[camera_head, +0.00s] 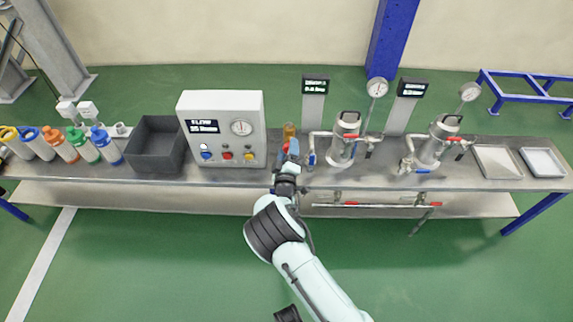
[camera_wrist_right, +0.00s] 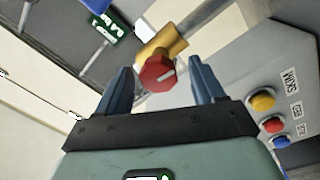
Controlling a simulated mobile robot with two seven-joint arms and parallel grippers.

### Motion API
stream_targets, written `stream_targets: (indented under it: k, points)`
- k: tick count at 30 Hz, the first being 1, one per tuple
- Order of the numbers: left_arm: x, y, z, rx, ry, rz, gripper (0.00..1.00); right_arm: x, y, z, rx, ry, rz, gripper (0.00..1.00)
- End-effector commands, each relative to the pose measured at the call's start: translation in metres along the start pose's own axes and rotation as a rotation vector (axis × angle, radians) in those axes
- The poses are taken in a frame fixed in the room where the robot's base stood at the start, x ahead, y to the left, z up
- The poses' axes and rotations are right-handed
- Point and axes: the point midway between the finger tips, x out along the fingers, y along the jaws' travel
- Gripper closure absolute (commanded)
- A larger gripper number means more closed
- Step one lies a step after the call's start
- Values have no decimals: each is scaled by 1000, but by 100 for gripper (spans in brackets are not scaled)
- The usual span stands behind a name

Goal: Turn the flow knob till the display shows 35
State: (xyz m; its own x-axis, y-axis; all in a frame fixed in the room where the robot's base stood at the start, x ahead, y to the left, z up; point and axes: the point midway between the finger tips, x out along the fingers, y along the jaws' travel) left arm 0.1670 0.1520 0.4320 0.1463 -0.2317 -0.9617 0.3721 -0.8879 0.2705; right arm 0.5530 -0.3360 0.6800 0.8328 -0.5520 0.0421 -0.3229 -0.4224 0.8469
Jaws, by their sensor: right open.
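The flow knob (camera_wrist_right: 157,73) is a red, faceted knob with a pale mark, on a brass valve body (camera_wrist_right: 165,45) in the right wrist view. In the head view the brass body (camera_head: 289,130) stands just right of the control box; the knob is mostly hidden by my gripper. My right gripper (camera_head: 288,150) is open at the valve. In the right wrist view its blue fingers (camera_wrist_right: 160,75) are on either side of the knob, with a gap on both sides. The display (camera_head: 201,126) on the box is lit, but its digits are too small to read surely.
The control box (camera_head: 223,165) has a dial and blue, red and yellow buttons; the buttons show close to the right finger in the wrist view. Metal canisters (camera_head: 343,140) with gauges stand right of the valve. A grey bin (camera_head: 156,145) and coloured bottles are left.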

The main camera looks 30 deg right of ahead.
Motion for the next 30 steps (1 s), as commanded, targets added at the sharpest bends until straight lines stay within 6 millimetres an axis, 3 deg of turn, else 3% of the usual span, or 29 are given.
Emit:
stream_targets:
  k: [15, 21, 30]
  points:
    - [-24, 8, 31, 8, -91, 5, 100, -106, 0, -1, -1, 0, -4, 32]
    - [-26, 9, 34, 9, -101, 5, 100, -122, 0, -1, 0, 0, -3, 32]
    - [-26, 9, 35, 9, -102, 5, 100, -124, 0, 0, 0, 0, -2, 32]
